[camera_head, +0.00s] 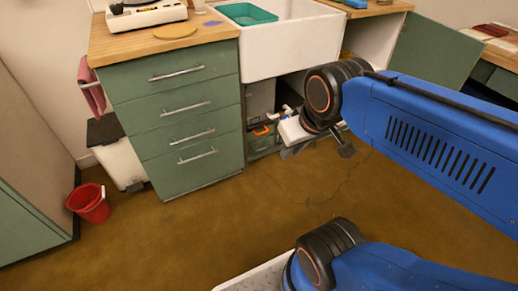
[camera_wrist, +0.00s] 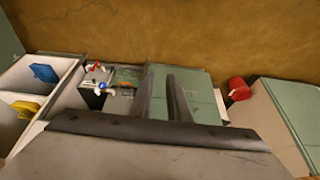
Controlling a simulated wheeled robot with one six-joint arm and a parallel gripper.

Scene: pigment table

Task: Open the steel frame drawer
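A green drawer cabinet (camera_head: 180,115) stands at the left in the head view. Its several stacked drawers have steel bar handles, such as the top handle (camera_head: 176,74), and all look shut. I cannot tell which drawer is the steel frame one. My gripper (camera_head: 318,152) is below and in front of the sink, right of the cabinet and apart from its handles. In the wrist view my gripper's two dark fingers (camera_wrist: 162,92) stand apart with nothing visible between them. Green surfaces (camera_wrist: 202,98) show behind and beside the fingers there.
A white sink (camera_head: 280,45) is right of the cabinet, with dim clutter below. An open green door (camera_head: 432,58) is at the right. A red bucket (camera_head: 90,203) and a white bin (camera_head: 120,160) stand left. The brown floor (camera_head: 185,235) in front is largely clear.

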